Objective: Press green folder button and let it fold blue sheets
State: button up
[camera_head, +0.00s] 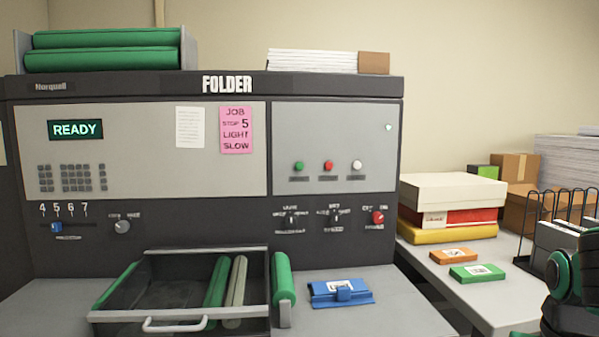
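The folder machine (330,85) fills the left and middle of the head view, and its display (75,130) reads READY. A green button (299,166) sits at the left of a row on the right panel, beside a red button (328,166) and a white button (356,166). A blue packet (340,293) lies on the ledge below; I see no loose blue sheets. A dark and green part of my arm (572,285) shows at the lower right edge, well apart from the buttons. My gripper's fingers cannot be made out.
An open tray (180,320) with rollers juts out at lower left. A green roller (284,278) stands beside it. A side table (480,300) at right holds stacked boxes (450,190), orange (453,256) and green (477,272) packets and a wire rack (555,215).

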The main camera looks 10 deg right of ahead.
grip_shut()
dwell(1.4)
